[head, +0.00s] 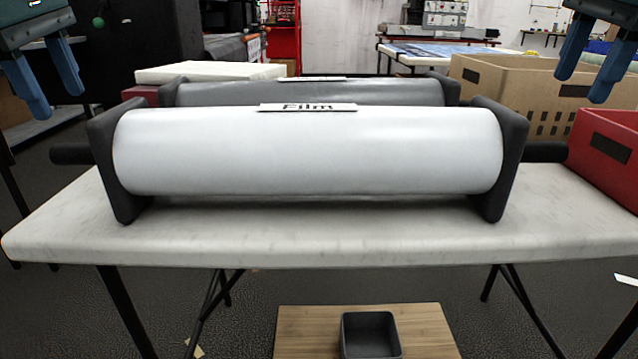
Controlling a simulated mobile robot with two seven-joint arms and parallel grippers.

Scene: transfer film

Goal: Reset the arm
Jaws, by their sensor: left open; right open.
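My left gripper (52,80) hangs at the top left corner with its two blue fingers apart and nothing between them. My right gripper (588,70) hangs at the top right corner, also open and empty. Both are raised above the table and apart from the film roll. The white film roll (308,152) lies level between two dark end holders on the white table (320,236). A label reading "Film" sits on top of it.
A grey roll (310,94) lies behind the film. A cardboard box (520,90) and a red bin (610,150) stand at the right. A dark square container (370,334) sits on a wooden board (300,335) below the table. The table's front strip is clear.

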